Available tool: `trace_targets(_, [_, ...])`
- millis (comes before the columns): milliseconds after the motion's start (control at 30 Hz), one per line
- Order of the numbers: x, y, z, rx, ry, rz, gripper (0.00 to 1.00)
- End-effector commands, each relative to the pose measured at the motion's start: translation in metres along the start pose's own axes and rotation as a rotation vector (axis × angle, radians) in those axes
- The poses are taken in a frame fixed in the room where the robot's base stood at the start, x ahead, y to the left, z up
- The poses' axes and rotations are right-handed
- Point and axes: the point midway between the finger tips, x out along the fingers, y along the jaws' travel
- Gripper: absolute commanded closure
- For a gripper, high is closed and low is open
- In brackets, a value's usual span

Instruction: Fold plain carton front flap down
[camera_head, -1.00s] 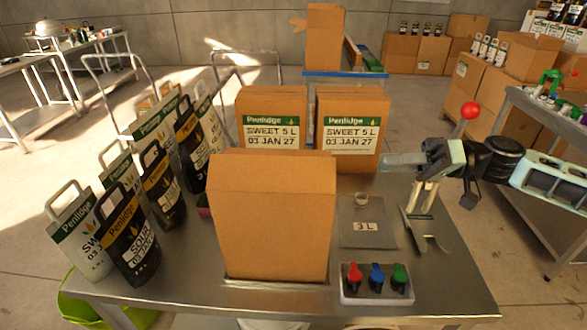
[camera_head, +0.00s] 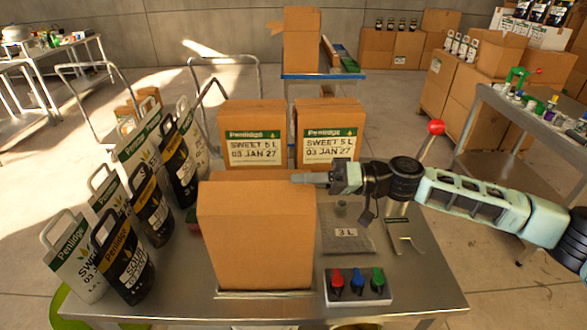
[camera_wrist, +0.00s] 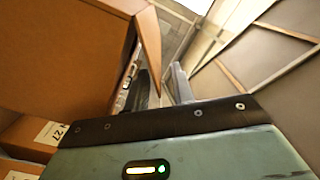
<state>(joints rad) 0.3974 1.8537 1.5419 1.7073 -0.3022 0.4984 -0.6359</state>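The plain carton (camera_head: 257,240) stands upright on the steel table, its unlabelled front facing me. A plain cardboard panel (camera_head: 257,196) runs across its top front edge; I cannot tell its exact angle. My gripper (camera_head: 298,178) is at the carton's top right corner, just behind the top edge, reaching in from the right. The wrist view shows the carton (camera_wrist: 55,60) large at left, with a narrow cardboard flap (camera_wrist: 149,45) hanging off its side close to the fingers. Contact with the carton is unclear.
Two labelled cartons (camera_head: 252,150) (camera_head: 328,147) stand behind. Several pouches (camera_head: 125,255) crowd the left.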

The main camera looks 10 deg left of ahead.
Motion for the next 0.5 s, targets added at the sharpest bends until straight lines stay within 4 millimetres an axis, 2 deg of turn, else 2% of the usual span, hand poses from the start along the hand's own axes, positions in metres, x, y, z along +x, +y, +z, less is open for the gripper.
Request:
trace_targets(100, [0.015, -0.002, -0.002, 0.0, -0.001, -0.001, 0.75])
trace_targets(200, [0.021, -0.001, -0.001, 0.001, 0.0, 0.0, 0.75])
trace_targets(500, [0.024, 0.001, 0.0, 0.0, 0.0, 0.001, 0.75])
